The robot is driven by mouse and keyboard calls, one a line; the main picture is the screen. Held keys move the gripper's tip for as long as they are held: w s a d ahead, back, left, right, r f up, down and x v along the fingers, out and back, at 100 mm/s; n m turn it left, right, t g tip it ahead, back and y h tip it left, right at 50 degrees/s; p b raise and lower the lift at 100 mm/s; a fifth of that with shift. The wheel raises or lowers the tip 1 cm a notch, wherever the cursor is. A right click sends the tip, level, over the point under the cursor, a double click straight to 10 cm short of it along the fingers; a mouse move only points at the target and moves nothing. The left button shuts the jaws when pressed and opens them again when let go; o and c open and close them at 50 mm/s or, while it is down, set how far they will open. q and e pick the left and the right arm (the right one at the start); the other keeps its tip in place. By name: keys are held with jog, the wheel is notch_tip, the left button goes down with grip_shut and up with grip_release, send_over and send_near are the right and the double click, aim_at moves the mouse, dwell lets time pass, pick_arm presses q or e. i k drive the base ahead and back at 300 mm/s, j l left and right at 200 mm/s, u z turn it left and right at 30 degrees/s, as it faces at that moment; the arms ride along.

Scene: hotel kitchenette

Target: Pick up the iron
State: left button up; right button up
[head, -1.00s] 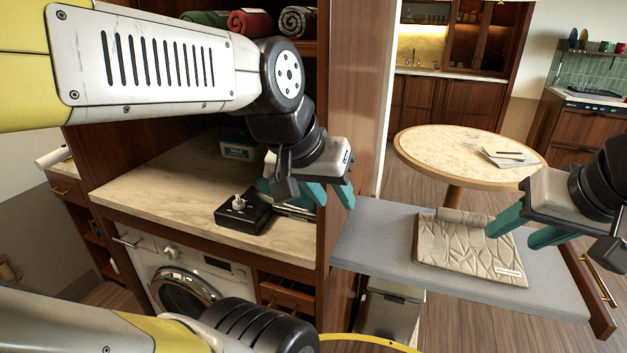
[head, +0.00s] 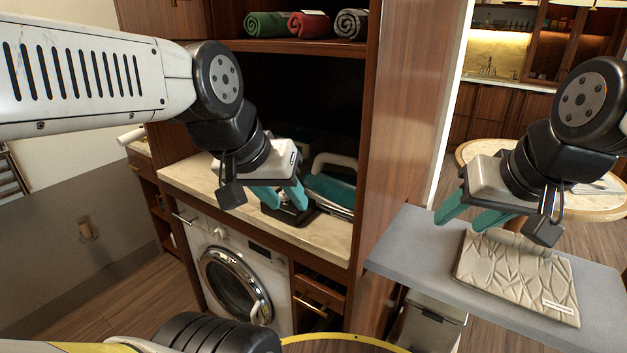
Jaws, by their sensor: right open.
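The iron (head: 332,190) has a teal body and a pale handle. It stands on the marble counter inside the wooden niche, right of my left gripper. My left gripper (head: 282,198) is open, with its teal fingers apart and nothing between them. It hangs over the counter, in front of a black box (head: 297,218) that it partly hides. I cannot tell whether a finger touches the box. My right gripper (head: 470,213) is open and empty above the left part of the grey ironing board (head: 405,245).
A folded beige quilted cloth (head: 515,272) lies on the board. A wooden side panel (head: 400,130) separates niche and board. A shelf with rolled towels (head: 310,25) is above the niche. A washing machine (head: 240,285) is below the counter. A round table (head: 480,150) stands behind.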

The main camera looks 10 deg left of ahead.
aim_at(337, 189)
jog(key=u, duration=0.25)
jog(key=k+j+z, duration=0.35)
jog(key=j, duration=0.4)
jog(key=k+j+z, duration=0.3)
jog(key=j, duration=0.4)
jog(key=k+j+z, duration=0.35)
jog(key=k+j, duration=0.25)
jog(key=i, duration=1)
